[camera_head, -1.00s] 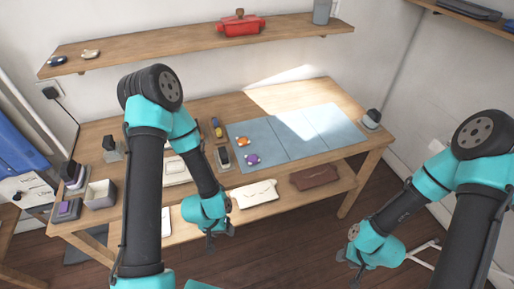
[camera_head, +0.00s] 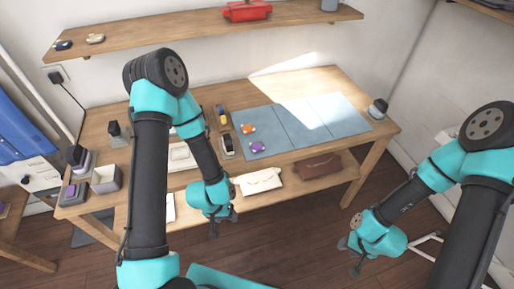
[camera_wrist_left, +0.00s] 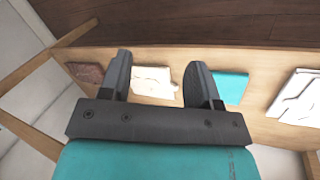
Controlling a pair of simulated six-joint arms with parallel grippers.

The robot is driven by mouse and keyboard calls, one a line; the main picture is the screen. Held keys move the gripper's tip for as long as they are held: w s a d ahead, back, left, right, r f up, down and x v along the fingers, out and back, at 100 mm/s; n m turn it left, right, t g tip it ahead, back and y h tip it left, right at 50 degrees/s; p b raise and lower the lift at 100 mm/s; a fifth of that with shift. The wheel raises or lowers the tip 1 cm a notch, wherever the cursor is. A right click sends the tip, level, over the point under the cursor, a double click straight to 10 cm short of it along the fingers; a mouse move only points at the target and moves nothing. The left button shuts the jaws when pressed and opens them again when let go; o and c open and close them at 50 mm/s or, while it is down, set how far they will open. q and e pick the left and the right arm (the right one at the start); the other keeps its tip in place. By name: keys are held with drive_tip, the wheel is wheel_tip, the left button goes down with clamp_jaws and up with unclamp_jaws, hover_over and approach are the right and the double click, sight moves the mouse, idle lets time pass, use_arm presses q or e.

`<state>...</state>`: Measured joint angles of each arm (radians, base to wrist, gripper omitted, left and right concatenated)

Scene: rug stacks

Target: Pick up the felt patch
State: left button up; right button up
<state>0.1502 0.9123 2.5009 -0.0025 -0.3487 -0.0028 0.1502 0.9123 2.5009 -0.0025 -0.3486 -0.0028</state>
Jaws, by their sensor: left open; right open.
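No piece is clearly marked as the felt patch. In the left wrist view a flat teal piece (camera_wrist_left: 230,87) lies on the lower shelf, between a white folded piece (camera_wrist_left: 153,82) and another white piece (camera_wrist_left: 298,97). I cannot tell which of these is felt. The teal piece is not distinguishable in the head view, where my left arm covers part of the shelf. My left gripper (camera_head: 222,226) is open and empty in front of the lower shelf; its spread fingers (camera_wrist_left: 162,70) show in the wrist view. My right gripper (camera_head: 352,258) is open, low at the right.
The wooden table (camera_head: 318,78) carries a blue-grey mat (camera_head: 300,127), an orange disc (camera_head: 248,128), a purple disc (camera_head: 257,147) and a grey bin (camera_head: 105,180). A dark red pouch (camera_head: 318,166) lies on the lower shelf. The floor in front is clear.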

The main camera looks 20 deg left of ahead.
use_arm(q)
drive_tip(key=o, duration=0.5)
drive_tip(key=w+d+r+n+g+y, duration=0.1)
drive_tip(key=w+d+r, duration=0.2)
drive_tip(key=w+r, duration=0.2)
drive_tip(key=w+d+r+n+g, duration=0.1)
drive_tip(key=w+d+r, duration=0.2)
drive_tip(key=w+r, duration=0.25)
drive_tip(key=w+r+n+t+y, duration=0.1)
drive_tip(key=w+r, duration=0.3)
drive_tip(key=r, duration=0.2)
drive_tip(key=w+r+n+y, duration=0.1)
drive_tip(key=w+r, duration=0.4)
drive_tip(key=r, duration=0.2)
drive_tip(key=w+r+n+t+y, duration=0.1)
drive_tip(key=w+r+y, duration=0.1)
drive_tip(key=w+r, duration=0.2)
drive_tip(key=shift+w+d+r+n+t, duration=0.15)
drive_tip(key=shift+w+r, duration=0.05)
drive_tip(key=shift+r, duration=0.7)
drive_tip(key=shift+w+d+r+n+t, duration=0.15)
drive_tip(key=shift+w+r, duration=0.05)
drive_tip(key=shift+r, duration=0.65)
